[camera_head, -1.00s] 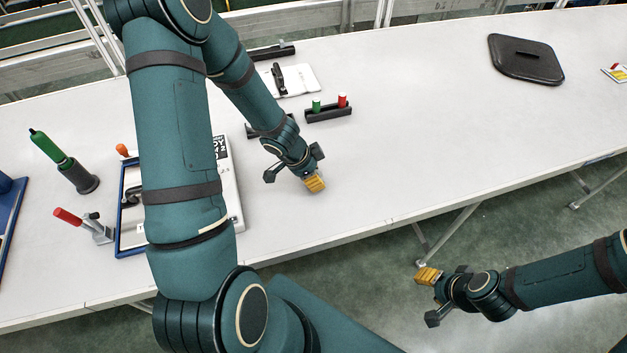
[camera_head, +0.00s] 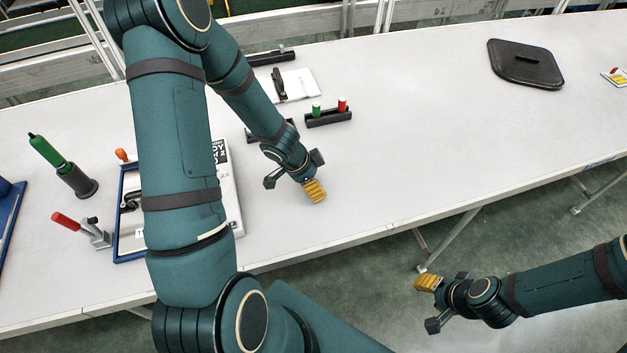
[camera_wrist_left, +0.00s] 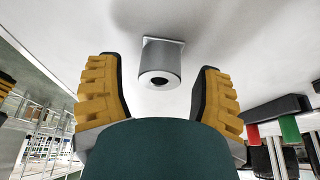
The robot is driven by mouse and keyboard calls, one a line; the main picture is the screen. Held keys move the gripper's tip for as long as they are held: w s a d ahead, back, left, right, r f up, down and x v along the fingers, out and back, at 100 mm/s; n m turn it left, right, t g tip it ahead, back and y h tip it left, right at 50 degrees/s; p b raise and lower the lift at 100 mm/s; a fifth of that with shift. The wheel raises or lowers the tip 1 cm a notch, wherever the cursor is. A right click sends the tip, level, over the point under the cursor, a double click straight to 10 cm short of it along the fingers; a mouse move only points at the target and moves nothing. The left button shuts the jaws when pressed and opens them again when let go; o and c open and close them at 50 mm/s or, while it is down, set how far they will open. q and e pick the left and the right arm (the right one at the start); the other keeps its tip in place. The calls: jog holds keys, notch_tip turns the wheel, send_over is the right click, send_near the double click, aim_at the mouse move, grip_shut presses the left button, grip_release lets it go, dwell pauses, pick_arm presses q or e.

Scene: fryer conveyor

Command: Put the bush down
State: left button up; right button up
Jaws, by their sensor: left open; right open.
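The bush (camera_wrist_left: 160,64) is a short grey cylinder with a dark round hole. In the left wrist view it is at the white table surface, with a light square edge behind it. My left gripper (camera_wrist_left: 160,92) is open, one yellow-padded finger on each side of the bush, with gaps to both. In the head view my left gripper (camera_head: 315,190) is low over the table (camera_head: 400,150), and its fingers hide the bush. My right gripper (camera_head: 428,283) is open and empty, out in front of the table's near edge.
A black holder (camera_head: 328,118) with green and red pegs stands just behind my left gripper. A blue-framed fixture (camera_head: 128,257), a red-handled clamp (camera_head: 80,228) and a green-handled tool (camera_head: 62,164) are at left. A black lid (camera_head: 526,64) lies far right. The table's middle is clear.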

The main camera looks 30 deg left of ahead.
pick_arm(q)
jog(key=p+v, duration=0.8)
jog(key=v, duration=0.4)
jog(key=s+d+f+n, duration=0.1)
jog(key=d+f+n, duration=0.1)
jog(key=d, duration=0.4)
jog(key=s+d+f+n+g, duration=0.1)
jog(key=s+d+f+n, duration=0.1)
jog(key=d+n, duration=0.2)
jog(key=s+d+f+n, duration=0.1)
jog(key=d+f+n, duration=0.2)
jog(key=d, duration=0.7)
jog(key=shift+s+d+n+h, duration=0.25)
jog(key=shift+s+n+h, duration=0.15)
jog(key=shift+n, duration=0.1)
